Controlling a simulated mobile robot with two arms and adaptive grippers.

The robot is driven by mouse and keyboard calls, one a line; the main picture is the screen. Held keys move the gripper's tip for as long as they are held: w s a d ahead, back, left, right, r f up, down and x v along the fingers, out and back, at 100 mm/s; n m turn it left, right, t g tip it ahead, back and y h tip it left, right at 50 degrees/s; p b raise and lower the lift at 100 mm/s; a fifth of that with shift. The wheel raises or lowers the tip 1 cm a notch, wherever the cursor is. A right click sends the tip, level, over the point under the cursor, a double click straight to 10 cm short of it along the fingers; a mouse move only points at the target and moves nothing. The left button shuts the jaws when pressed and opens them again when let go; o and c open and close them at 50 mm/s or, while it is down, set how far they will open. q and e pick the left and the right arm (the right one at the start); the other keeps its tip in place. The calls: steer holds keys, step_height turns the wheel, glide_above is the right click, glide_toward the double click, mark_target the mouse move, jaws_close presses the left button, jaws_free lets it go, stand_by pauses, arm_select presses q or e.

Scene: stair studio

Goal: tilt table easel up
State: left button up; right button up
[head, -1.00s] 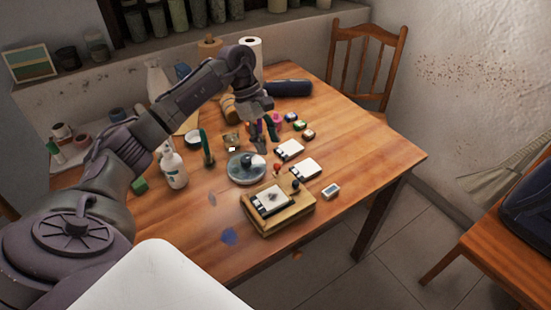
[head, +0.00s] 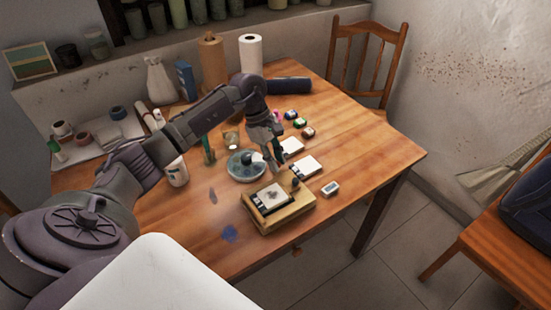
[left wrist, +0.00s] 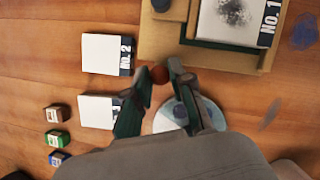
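The table easel (head: 294,216) is a low wooden box lying flat near the table's front edge, with a white card marked No. 1 (head: 270,197) on it. In the left wrist view the easel (left wrist: 150,42) is at the top, with the card (left wrist: 228,22) on its face. A red-brown knob (left wrist: 159,74) sits at its edge. My left gripper (head: 278,166) points down at the easel's far edge. In the wrist view its fingers (left wrist: 160,72) are apart, one on each side of the knob; contact is not clear. My right gripper is not in view.
A round palette dish (head: 240,174) lies close behind the easel. White cards (head: 307,166), small paint pots (head: 300,123) and a small white timer-like box (head: 331,189) lie nearby. A chair (head: 365,65) stands behind. The table's right side is clear.

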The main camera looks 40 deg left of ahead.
arm_select(q)
jaws_close()
